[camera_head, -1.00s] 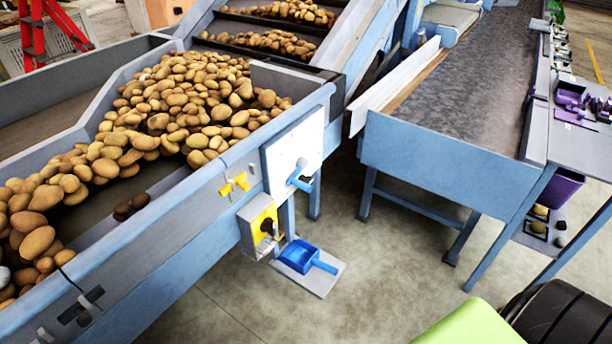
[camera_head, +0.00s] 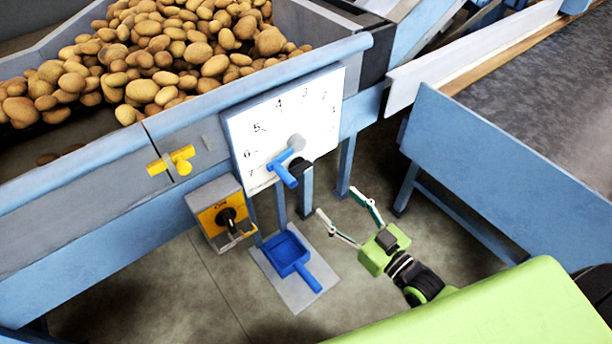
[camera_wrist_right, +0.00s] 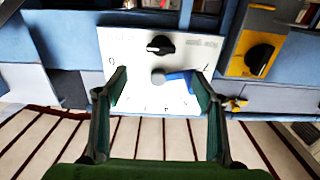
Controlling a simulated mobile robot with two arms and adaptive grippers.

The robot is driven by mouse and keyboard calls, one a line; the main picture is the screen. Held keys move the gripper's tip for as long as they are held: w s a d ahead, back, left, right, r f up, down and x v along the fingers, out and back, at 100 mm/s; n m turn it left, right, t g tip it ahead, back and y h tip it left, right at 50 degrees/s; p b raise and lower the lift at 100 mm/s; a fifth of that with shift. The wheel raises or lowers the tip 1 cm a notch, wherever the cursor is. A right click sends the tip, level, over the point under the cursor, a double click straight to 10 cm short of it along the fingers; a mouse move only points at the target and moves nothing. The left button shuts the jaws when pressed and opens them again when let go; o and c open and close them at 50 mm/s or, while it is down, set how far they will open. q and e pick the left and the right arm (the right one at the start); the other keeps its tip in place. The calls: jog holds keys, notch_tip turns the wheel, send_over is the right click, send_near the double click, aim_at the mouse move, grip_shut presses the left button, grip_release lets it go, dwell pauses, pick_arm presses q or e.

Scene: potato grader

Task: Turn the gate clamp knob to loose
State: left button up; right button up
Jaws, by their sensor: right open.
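The gate clamp knob looks to be the black knob (camera_head: 301,167) low on the white dial plate (camera_head: 300,105); the blue lever (camera_head: 284,174) partly covers it in the head view. In the right wrist view the black knob (camera_wrist_right: 160,44) shows whole, with small unreadable labels on either side. The blue lever (camera_wrist_right: 178,78) extends from a grey hub (camera_wrist_right: 158,77) on the same plate. My right gripper (camera_head: 337,202) is open and empty, below and right of the knob, apart from it. In the wrist view its fingers (camera_wrist_right: 158,80) frame the plate. My left gripper is out of view.
A yellow switch box (camera_head: 222,212) with a black rotary handle is left of the plate. A yellow T-handle (camera_head: 172,161) is farther left. A blue scoop (camera_head: 287,252) lies on a grey board below. A blue conveyor frame (camera_head: 510,165) stands right. Potatoes (camera_head: 170,60) fill the hopper.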

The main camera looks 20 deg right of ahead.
aim_at(304, 171)
jog(key=x, duration=1.3)
jog(key=shift+w+a, duration=0.2)
jog(key=shift+w, duration=0.1)
jog(key=c, duration=1.1)
